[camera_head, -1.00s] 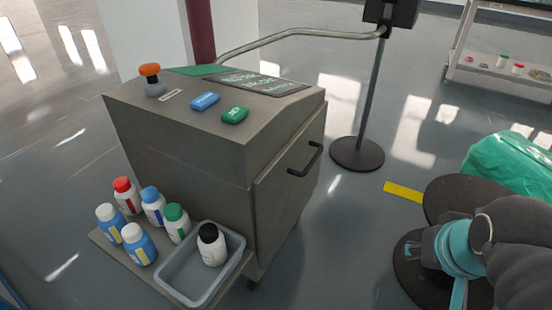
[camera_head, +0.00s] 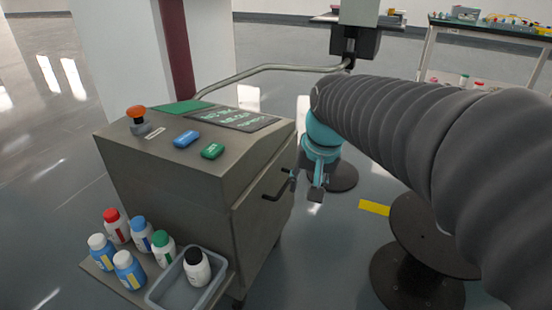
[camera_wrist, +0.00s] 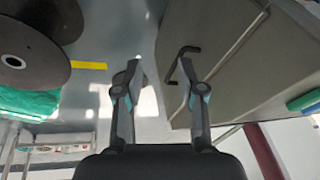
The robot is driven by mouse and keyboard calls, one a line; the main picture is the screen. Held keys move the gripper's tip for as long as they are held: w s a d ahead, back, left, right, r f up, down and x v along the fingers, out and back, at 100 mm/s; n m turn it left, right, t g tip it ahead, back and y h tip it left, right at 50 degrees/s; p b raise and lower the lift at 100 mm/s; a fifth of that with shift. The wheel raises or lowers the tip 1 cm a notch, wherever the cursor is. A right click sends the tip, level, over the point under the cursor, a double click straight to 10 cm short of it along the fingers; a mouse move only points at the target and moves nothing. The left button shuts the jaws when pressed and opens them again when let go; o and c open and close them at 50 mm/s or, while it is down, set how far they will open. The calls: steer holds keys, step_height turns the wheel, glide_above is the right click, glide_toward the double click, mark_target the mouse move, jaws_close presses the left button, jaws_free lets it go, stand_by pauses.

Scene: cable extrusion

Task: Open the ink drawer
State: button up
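The ink drawer (camera_head: 258,212) is the front panel on the right face of the grey cabinet and looks flush with it. Its dark bar handle (camera_head: 277,192) sticks out near the top of that panel. My gripper (camera_head: 304,187) is just right of the handle, at about its height. In the wrist view my gripper (camera_wrist: 160,66) is open, with its fingers spread. The handle (camera_wrist: 182,62) shows beside the right fingertip there, and nothing is held. Whether finger and handle touch cannot be told.
Several bottles (camera_head: 124,268) stand on a low side shelf, one in a grey tray (camera_head: 178,293). The cabinet top (camera_head: 220,155) carries blue and green blocks and an orange-topped knob. A black spool (camera_head: 420,240) stands right, near a yellow floor strip (camera_head: 374,207). Floor lies between.

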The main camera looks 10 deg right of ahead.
steer(key=w+d+r+m+g+p, duration=0.1)
steer(key=w+m+p, duration=0.15)
steer(key=w, duration=0.45)
steer(key=w+d+m+g+p, duration=0.1)
steer(key=w+p, duration=0.2)
steer(key=w, duration=0.4)
steer(key=y, duration=0.1)
glide_toward(285, 185)
steer(key=f, duration=0.5)
steer(key=w+a+f+b, duration=0.1)
steer(key=f, duration=0.2)
steer(key=shift+a+f, duration=0.1)
jaws_close()
